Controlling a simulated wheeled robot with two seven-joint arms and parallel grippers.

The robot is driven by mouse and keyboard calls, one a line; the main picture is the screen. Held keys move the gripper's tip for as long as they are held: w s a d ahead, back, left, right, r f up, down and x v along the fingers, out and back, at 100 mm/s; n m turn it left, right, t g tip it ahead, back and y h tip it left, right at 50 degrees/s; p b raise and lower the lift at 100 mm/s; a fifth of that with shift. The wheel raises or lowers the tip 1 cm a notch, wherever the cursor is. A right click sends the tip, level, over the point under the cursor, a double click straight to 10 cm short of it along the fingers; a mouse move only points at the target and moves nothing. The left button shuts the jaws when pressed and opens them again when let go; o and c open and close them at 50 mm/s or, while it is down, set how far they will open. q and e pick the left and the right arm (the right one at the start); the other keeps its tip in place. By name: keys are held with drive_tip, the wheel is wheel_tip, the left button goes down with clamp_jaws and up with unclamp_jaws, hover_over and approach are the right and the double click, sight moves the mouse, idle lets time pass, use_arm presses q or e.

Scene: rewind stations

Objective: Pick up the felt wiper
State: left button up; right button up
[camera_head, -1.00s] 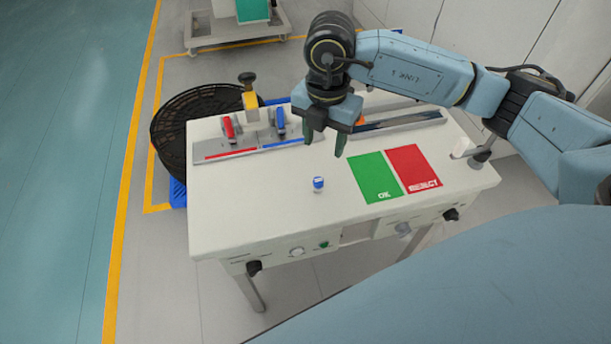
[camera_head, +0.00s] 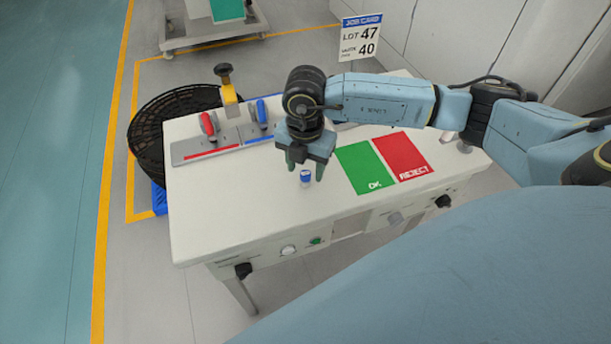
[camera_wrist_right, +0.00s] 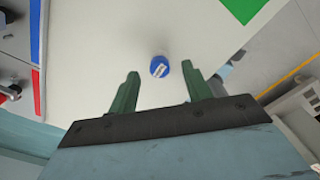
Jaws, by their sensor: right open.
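In the right wrist view the blue top (camera_wrist_right: 159,66) lies between the two green fingertips (camera_wrist_right: 160,71), with a gap on each side. I cannot tell the exact height between them. My left gripper is not in view.
The white table (camera_head: 230,205) holds a green OK patch (camera_head: 358,166), a red REJECT patch (camera_head: 401,154) and a grey plate with red and blue handled clamps (camera_head: 208,128). A yellow post (camera_head: 229,98) and job card sign (camera_head: 360,37) stand behind. A black basket (camera_head: 147,135) is left.

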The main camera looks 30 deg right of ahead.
sight(306, 173)
wheel_tip(306, 173, down, 3)
drive_tip(key=shift+d+f, duration=0.1)
drive_tip(key=shift+c, duration=0.3)
drive_tip(key=c, duration=1)
wheel_tip(306, 173, up, 10)
drive_tip(key=shift+r+p, duration=0.1)
drive_tip(key=shift+p, duration=0.35)
